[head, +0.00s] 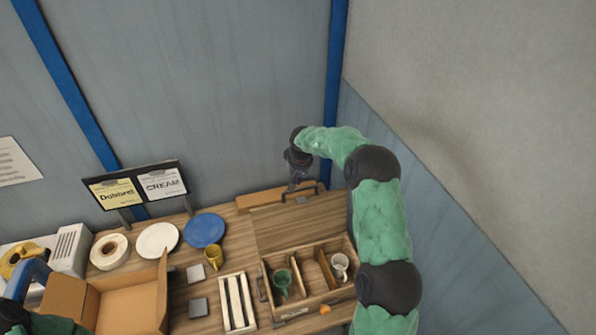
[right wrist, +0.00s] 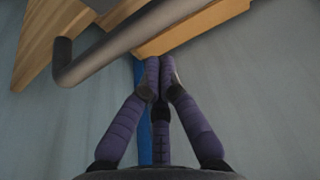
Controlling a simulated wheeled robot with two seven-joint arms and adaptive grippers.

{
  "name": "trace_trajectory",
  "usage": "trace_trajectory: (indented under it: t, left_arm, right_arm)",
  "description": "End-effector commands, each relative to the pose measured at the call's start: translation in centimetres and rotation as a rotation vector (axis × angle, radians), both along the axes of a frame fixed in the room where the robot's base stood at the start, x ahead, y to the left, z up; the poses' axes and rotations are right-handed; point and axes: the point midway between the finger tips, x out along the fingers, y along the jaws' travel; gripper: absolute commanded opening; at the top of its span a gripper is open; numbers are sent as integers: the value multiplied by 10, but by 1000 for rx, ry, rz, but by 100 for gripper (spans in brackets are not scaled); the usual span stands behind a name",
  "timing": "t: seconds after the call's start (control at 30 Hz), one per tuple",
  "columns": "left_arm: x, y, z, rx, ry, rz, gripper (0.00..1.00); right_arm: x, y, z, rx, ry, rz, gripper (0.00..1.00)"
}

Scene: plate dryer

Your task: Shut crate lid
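The wooden crate (head: 315,301) stands at the right of the table, with a green mug (head: 282,281) and a white mug (head: 340,267) in its compartments. Its wooden lid (head: 300,222) is open, tilted back behind the crate, with a dark bar handle along its far edge. My right gripper (head: 296,184) is at that far edge, close to the handle. In the right wrist view the handle (right wrist: 125,42) passes to the upper left of my right gripper (right wrist: 158,72), whose fingertips are together with nothing seen between them. My left gripper is out of view.
An open cardboard box (head: 130,305), a blue plate (head: 204,230), a white plate (head: 157,240), a yellow mug (head: 213,256) and a white slatted rack (head: 237,302) lie left of the crate. An orange object (head: 325,309) is at the crate's front. Walls stand behind and right.

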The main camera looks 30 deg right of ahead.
Motion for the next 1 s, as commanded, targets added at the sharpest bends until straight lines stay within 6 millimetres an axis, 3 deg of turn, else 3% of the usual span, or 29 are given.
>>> trace_trajectory:
  t: [0.03, 0.4, 1.0]
  left_arm:
    - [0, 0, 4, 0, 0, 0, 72]
    - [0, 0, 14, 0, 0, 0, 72]
    - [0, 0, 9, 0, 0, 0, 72]
  right_arm:
    - [-6, 0, 9, -2, -4, -1, 0]
    - [-31, 7, 19, -1, -3, 0, 0]
    - [-31, 7, 19, -3, -15, 0, 0]
